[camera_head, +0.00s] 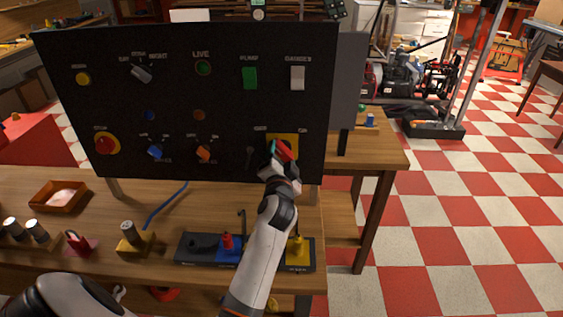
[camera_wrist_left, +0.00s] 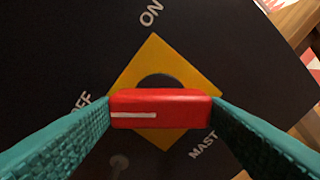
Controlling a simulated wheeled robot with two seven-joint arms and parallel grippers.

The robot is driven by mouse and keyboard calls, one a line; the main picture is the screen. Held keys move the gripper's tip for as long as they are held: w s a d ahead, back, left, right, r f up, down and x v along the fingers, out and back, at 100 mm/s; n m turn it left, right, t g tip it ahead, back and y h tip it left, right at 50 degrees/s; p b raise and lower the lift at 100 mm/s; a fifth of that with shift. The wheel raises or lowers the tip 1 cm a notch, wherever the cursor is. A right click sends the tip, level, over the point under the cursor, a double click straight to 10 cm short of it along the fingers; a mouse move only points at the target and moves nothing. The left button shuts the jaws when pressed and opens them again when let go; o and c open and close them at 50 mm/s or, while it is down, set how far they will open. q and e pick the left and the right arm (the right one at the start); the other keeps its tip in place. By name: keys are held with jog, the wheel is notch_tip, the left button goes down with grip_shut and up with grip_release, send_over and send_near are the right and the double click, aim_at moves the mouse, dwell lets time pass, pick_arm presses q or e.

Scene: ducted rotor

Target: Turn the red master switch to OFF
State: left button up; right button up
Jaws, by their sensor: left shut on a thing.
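The red master switch (camera_wrist_left: 175,97) is a bar-shaped handle on a yellow plate (camera_wrist_left: 152,57) at the lower right of the black panel. In the left wrist view the teal fingers of my left gripper (camera_wrist_left: 160,112) are closed on the handle's two ends. A white line on the handle's left half points left, roughly toward the OFF label (camera_wrist_left: 80,103). The ON label (camera_wrist_left: 150,12) is above the plate. In the head view my left gripper (camera_head: 282,158) is at the switch and covers much of it. My right gripper is not seen.
The black panel (camera_head: 180,110) carries a red stop button (camera_head: 106,144), small knobs, a green switch (camera_head: 250,78) and a white switch (camera_head: 297,78). On the wooden bench (camera_head: 200,200) below stand a dark tray (camera_head: 195,249) with coloured parts and a wooden box (camera_head: 58,197).

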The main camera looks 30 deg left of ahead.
pick_arm(q)
jog(key=shift+n, duration=0.5)
jog(key=o, duration=1)
